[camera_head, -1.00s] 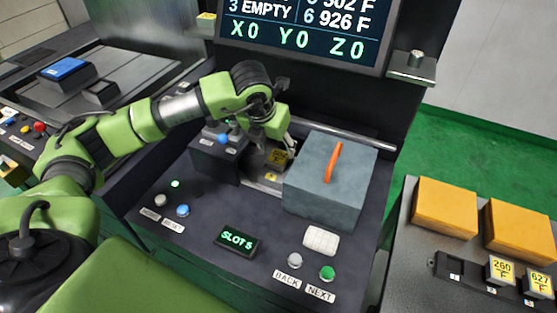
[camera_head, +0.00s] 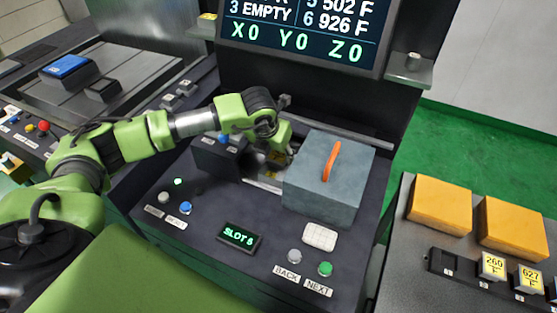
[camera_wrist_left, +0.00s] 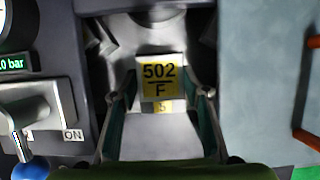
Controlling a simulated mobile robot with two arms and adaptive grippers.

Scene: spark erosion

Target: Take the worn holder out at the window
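The holder marked 502 F (camera_wrist_left: 160,79) stands in the window opening, its yellow label facing up in the left wrist view. A small 5 label (camera_wrist_left: 162,107) is just in front of it. My left gripper (camera_wrist_left: 162,90) is open, with one finger on each side of the holder; small gaps seem to show beside it. In the head view my left gripper (camera_head: 282,150) reaches down into the window between the dark valve block (camera_head: 218,158) and the grey box, and its fingertips are mostly hidden. My right gripper is not in view.
The grey box with an orange handle (camera_head: 325,185) stands close right of the window. A blue-tipped lever (camera_wrist_left: 30,165) is close on the left. The slot display (camera_head: 239,237) reads SLOT 5. A side table (camera_head: 400,270) holds orange blocks and holders marked 260 F and 627 F.

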